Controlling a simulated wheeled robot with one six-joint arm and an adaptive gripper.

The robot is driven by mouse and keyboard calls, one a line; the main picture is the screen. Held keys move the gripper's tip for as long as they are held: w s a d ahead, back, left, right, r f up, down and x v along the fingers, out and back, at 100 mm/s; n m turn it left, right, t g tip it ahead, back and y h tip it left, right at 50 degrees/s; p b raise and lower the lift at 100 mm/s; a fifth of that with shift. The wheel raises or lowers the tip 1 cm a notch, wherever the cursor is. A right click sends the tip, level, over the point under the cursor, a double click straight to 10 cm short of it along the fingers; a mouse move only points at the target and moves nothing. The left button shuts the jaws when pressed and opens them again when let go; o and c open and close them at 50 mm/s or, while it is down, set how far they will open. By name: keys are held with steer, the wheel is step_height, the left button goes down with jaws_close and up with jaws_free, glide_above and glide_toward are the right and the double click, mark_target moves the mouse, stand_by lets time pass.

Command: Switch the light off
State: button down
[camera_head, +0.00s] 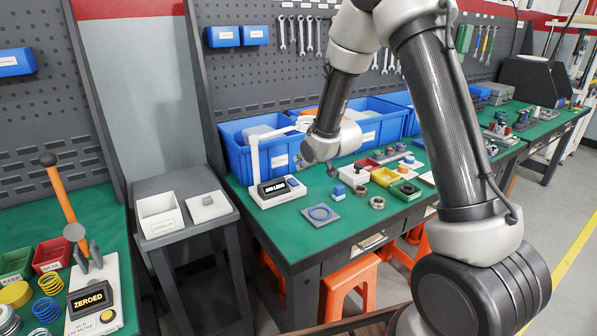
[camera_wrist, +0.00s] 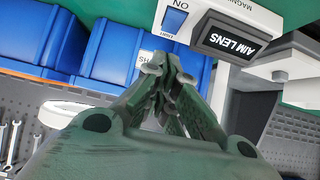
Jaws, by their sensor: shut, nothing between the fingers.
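The magnifier lamp has a white base (camera_head: 272,202) on the green table, with a dark display (camera_head: 273,188) and a blue switch (camera_head: 293,182). In the wrist view the display (camera_wrist: 232,41) reads "AIM LENS". The blue switch (camera_wrist: 175,20) there is marked "ON". The lamp's white post (camera_head: 254,160) rises at the base's back left. A white ring (camera_wrist: 72,110), probably the lamp head, shows partly behind my gripper. My gripper (camera_wrist: 165,68) is shut and empty, apart from the switch, which lies above its tips in the wrist view. In the head view the fingers are hard to make out.
Blue bins (camera_head: 262,147) stand behind the lamp. A side stand (camera_head: 180,190) and another green bench with a "ZEROED" device (camera_head: 90,299) are at left.

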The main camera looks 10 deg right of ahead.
steer(key=v, duration=0.6)
steer(key=shift+s, duration=0.15)
steer(key=shift+d+r, duration=0.1)
steer(key=shift+r, duration=0.15)
